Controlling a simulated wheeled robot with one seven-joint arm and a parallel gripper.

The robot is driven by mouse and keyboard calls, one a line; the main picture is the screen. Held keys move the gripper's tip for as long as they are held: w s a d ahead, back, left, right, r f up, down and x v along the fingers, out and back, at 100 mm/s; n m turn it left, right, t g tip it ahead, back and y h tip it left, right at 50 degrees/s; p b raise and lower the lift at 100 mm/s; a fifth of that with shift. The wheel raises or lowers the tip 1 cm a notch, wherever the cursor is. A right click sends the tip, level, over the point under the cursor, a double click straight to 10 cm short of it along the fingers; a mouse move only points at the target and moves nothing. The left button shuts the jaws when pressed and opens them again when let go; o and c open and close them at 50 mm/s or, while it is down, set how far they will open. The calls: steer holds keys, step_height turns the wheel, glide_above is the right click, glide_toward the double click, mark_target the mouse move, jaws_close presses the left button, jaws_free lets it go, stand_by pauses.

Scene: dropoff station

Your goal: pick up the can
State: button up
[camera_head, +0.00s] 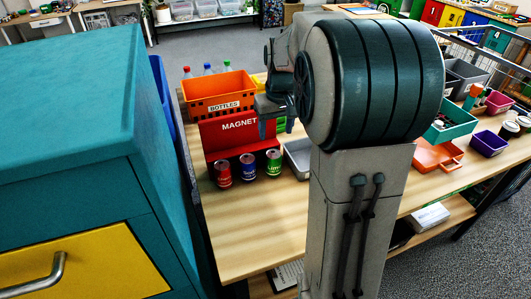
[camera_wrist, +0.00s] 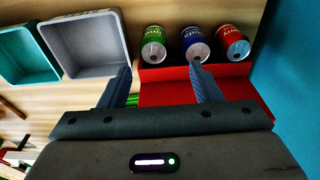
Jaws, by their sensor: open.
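Three cans stand in a row on the wooden table by the front of a red box labelled MAGNET (camera_head: 228,132): a red can (camera_head: 223,174), a blue can (camera_head: 248,167) and a green can (camera_head: 273,163). In the wrist view the green can (camera_wrist: 154,43), blue can (camera_wrist: 194,44) and red can (camera_wrist: 232,43) show past my fingertips. My gripper (camera_wrist: 162,78) is open and empty. The green can lies ahead of the gap between its fingers; the blue can is beyond the right finger. In the head view my arm partly hides the gripper, above the red box.
An orange BOTTLES bin (camera_head: 218,92) stands behind the red box. A grey tray (camera_head: 298,156) sits right of the cans; it also shows in the wrist view (camera_wrist: 84,42) beside a teal bin (camera_wrist: 22,57). A teal cabinet (camera_head: 70,90) borders the table's left. The table front is clear.

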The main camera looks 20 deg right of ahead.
mark_target(274, 154)
steer(key=w+f, duration=0.1)
steer(key=f, duration=0.2)
steer(key=w+d+f, duration=0.1)
steer(key=f, duration=0.2)
steer(key=w+f, duration=0.1)
steer(key=f, duration=0.2)
steer(key=shift+d+f, duration=0.1)
steer(key=shift+d, duration=0.15)
steer(key=shift+w+a+f+p, duration=0.1)
steer(key=shift+w+f+p, duration=0.15)
steer(key=shift+f, duration=0.6)
steer(key=shift+w+d+f+p, duration=0.15)
steer(key=shift+f+p, duration=0.2)
steer(key=shift+f, duration=0.55)
steer(key=shift+w+a+f+p, duration=0.2)
steer(key=shift+f+p, duration=0.1)
steer(key=shift+f, duration=0.55)
steer(key=shift+c, duration=0.4)
steer(key=c, duration=0.6)
